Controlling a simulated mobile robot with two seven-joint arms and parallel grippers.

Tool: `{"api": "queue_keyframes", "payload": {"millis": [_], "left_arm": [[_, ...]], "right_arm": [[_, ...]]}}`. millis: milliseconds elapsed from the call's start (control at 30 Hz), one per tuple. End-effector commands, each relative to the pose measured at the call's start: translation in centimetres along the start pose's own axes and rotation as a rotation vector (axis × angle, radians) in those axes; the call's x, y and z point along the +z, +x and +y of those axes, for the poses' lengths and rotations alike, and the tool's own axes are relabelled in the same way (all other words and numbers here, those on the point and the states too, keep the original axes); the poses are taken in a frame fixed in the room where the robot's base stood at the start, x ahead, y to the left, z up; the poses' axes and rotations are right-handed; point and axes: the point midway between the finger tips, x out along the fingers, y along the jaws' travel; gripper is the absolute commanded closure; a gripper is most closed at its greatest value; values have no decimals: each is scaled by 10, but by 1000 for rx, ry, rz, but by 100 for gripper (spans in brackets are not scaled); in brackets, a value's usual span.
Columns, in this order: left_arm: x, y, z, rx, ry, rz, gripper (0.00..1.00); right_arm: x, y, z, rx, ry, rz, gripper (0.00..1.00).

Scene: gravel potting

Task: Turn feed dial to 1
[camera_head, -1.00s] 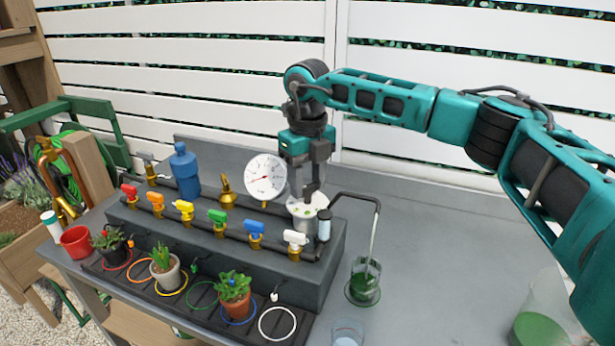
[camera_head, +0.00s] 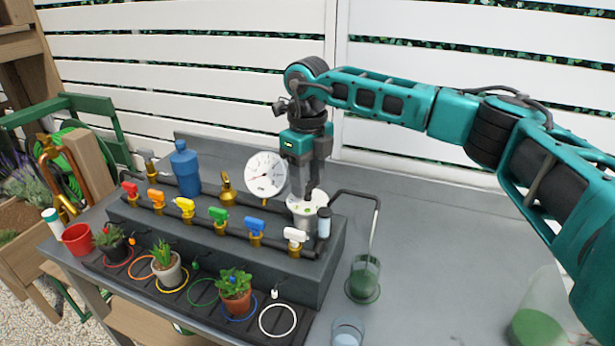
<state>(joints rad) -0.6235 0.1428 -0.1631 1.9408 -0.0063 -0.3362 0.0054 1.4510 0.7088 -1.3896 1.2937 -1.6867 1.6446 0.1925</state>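The feed dial appears to be the white round unit (camera_head: 300,207) with small green marks on its top, at the right end of the grey manifold block. My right gripper (camera_head: 307,196) points straight down over it, its fingertips at the dial's top. The fingers look close together at the knob, which they hide, so I cannot tell whether they grip it. The dial's number setting is too small to read. A white pressure gauge (camera_head: 266,175) with a red needle stands just left of the gripper. My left gripper is not in view.
Several coloured valves, including the white one (camera_head: 295,236), line the block's front. Potted plants (camera_head: 235,290) stand in front. A blue bottle (camera_head: 185,168) stands behind. The table's right side is mostly clear.

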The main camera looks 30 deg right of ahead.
Motion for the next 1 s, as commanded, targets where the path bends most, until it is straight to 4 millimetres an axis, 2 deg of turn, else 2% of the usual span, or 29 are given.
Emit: {"api": "queue_keyframes", "payload": {"millis": [33, 233, 567, 667, 1000], "left_arm": [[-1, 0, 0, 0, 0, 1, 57], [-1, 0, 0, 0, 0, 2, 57], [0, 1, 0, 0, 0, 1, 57], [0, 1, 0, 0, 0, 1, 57], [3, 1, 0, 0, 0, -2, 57]], "right_arm": [[0, -1, 0, 0, 1, -2, 49], [0, 0, 0, 0, 1, -1, 30], [0, -6, 0, 0, 1, -2, 30], [1, -19, 0, -1, 1, -3, 30], [1, -94, 0, -1, 0, -5, 30]]}}
